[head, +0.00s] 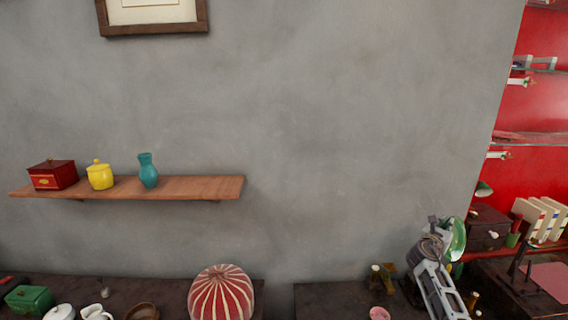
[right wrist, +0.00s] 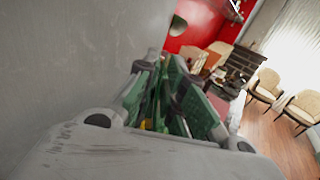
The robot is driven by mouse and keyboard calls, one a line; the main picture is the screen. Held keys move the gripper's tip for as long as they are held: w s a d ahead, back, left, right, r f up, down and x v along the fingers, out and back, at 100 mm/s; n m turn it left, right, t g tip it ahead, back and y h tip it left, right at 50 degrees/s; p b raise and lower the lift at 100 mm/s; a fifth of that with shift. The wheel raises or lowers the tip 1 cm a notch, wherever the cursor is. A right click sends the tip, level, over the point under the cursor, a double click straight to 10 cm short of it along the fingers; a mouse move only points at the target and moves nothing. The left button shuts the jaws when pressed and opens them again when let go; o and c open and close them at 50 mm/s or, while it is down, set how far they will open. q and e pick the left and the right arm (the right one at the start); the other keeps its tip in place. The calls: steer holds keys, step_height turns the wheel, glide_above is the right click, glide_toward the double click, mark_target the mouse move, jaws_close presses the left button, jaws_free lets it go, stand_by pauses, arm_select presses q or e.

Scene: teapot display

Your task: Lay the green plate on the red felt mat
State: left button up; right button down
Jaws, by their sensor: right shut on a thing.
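The green plate (head: 458,239) is held nearly on edge in my right gripper (head: 437,238), at the lower right of the head view. That gripper is shut on the plate, raised above the dark furniture and in front of the grey wall. Green surfaces also show between and around the fingers in the right wrist view (right wrist: 190,105), where plate and fingers are hard to tell apart. A flat dull-red piece, seemingly the red felt mat (head: 551,279), lies on the dark desk at the far right, partly cut off by the frame. My left gripper is out of view.
A dark cabinet (head: 488,228), upright books (head: 540,218) and a green cup (head: 513,240) stand close right of the gripper. A small pink dish (head: 379,313) and bottles are below. A striped red ball (head: 221,294) is left. A wooden shelf (head: 200,187) holds pots.

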steer(key=a+r+n+t+y, duration=0.35)
steer(key=a+r, duration=0.25)
steer(key=a, duration=0.4)
steer(key=a+r+n+t+y, duration=0.2)
steer(key=a+r+n+y, duration=0.15)
steer(key=a+r, duration=0.45)
steer(key=s+a+f+n+y+b, duration=0.1)
steer(key=s+a+f+y, duration=0.1)
steer(key=s+a+f, duration=0.3)
steer(key=s+a+n+y, duration=0.1)
steer(key=s+a+y, duration=0.15)
steer(key=a, duration=0.55)
steer(key=s+a+f, duration=0.1)
steer(key=s+f, duration=0.3)
steer(key=f, duration=0.3)
steer(key=s+a+f+y+b, duration=0.1)
steer(key=s+f, duration=0.3)
steer(key=f, duration=0.4)
steer(key=s+a+f+n+y+b, duration=0.1)
steer(key=s+a+f, duration=0.2)
steer(key=f, duration=0.5)
steer(key=shift+s+a+t, duration=0.2)
steer(key=shift+s+t, duration=0.25)
steer(key=shift+r, duration=0.1)
